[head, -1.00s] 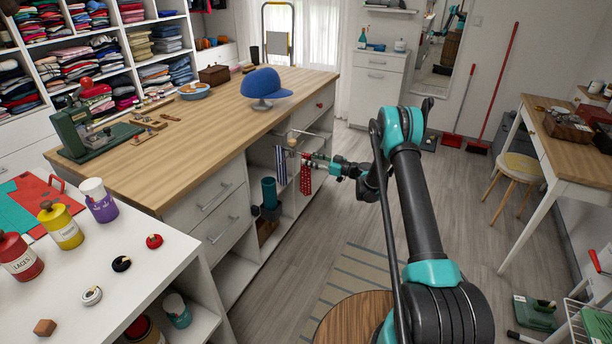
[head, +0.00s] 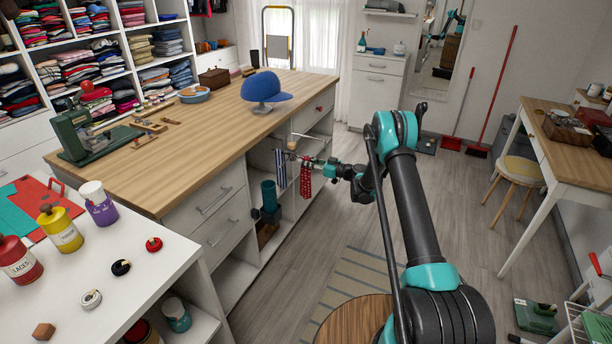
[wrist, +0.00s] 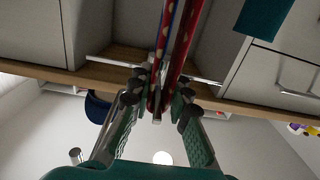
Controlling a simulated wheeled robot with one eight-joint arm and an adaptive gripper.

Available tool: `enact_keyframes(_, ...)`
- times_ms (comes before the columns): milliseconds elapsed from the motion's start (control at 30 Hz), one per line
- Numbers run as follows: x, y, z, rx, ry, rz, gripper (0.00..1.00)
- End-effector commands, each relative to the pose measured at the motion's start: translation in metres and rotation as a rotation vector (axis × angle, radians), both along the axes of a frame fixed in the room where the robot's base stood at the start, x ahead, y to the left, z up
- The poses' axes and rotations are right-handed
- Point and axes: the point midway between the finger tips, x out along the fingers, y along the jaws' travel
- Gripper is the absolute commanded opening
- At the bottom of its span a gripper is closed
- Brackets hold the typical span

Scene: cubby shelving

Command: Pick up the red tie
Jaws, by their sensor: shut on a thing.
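The red tie (head: 306,178) has light spots and hangs down at the cubby opening under the wooden counter. It also shows in the wrist view (wrist: 181,52), running up from between my fingers. My gripper (head: 310,161) is at the top of the tie; in the wrist view my gripper (wrist: 160,105) has its fingers shut around the tie's end. A blue striped tie (head: 281,167) hangs just left of the red one; in the wrist view a blue strip lies right beside the red cloth. Whether the fingers touch the blue tie I cannot tell.
The counter (head: 205,123) overhangs the cubbies close to my gripper, with a blue cap (head: 265,86) on a stand on top. A thin rail (head: 306,134) juts out near the ties. A teal cylinder (head: 269,195) stands in the cubby.

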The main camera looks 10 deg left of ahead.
Motion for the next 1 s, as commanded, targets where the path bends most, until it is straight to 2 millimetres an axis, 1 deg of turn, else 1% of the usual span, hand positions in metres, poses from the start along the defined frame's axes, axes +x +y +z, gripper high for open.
enact_keyframes(167, 0.000, 0.000, 0.002, 0.000, 0.000, 0.000, 0.00)
enact_keyframes(267, 0.000, 0.000, 0.007, 0.000, 0.000, 0.000, 0.00)
enact_keyframes(367, 0.000, 0.000, 0.017, 0.000, 0.000, 0.000, 0.00)
enact_keyframes(567, 0.000, 0.000, 0.046, 0.000, 0.000, 0.000, 0.00)
enact_keyframes(1000, 0.000, 0.000, 0.123, 0.000, 0.000, 0.000, 0.00)
